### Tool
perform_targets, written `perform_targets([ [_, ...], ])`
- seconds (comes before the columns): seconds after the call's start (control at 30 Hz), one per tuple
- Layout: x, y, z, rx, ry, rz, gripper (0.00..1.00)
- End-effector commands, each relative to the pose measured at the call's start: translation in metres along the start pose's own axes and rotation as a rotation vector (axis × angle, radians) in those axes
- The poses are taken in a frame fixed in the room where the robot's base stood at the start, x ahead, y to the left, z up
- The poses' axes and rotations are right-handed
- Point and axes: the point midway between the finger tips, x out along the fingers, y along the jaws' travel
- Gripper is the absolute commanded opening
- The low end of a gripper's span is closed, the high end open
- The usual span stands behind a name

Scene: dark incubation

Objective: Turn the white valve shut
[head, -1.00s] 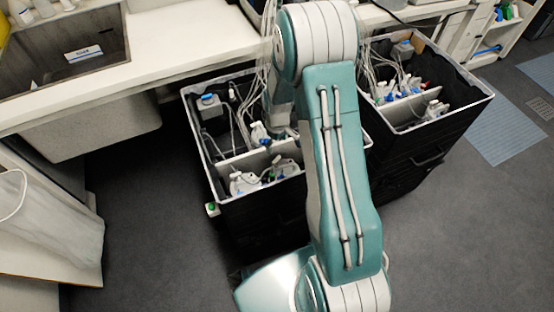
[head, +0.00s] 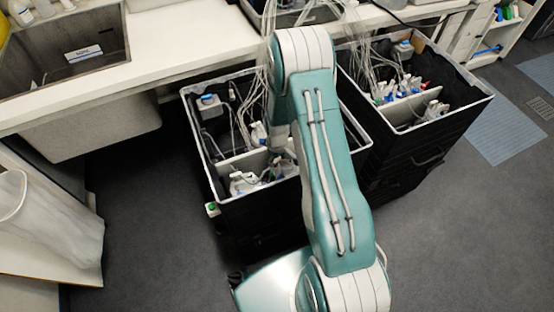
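My arm bends over the left black bin (head: 262,195), and its forearm points down into the bin near the white divider (head: 240,162). My gripper (head: 284,150) is mostly hidden by my arm and the bin's contents. Its fingers cannot be made out. White fittings (head: 243,183) sit in the bin's front compartment, just left of the arm's end. Another white piece (head: 258,133) stands behind the divider, close to the forearm. I cannot tell which of these is the white valve, or whether my gripper touches it.
A second black bin (head: 440,135) with tubes and white and blue fittings stands at the right. Clear tubes hang from the white bench (head: 190,52) into both bins. Grey floor lies open at the left.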

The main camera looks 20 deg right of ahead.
Motion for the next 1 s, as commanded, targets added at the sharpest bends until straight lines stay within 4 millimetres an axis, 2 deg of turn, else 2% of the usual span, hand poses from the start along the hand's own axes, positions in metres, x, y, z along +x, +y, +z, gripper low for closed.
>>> perform_targets([
  [0.03,-0.0001,0.0000,0.0000,0.000,0.000,0.000,0.25],
  [0.07,-0.0001,0.0000,0.0000,0.000,0.000,0.000,0.11],
  [0.1,0.0000,0.0000,0.0000,0.000,0.000,0.000,0.09],
  [0.47,0.0008,-0.0002,0.0001,0.036,-0.001,-0.001,0.08],
  [1.0,0.0015,-0.0018,0.0005,0.378,-0.003,-0.002,0.08],
])
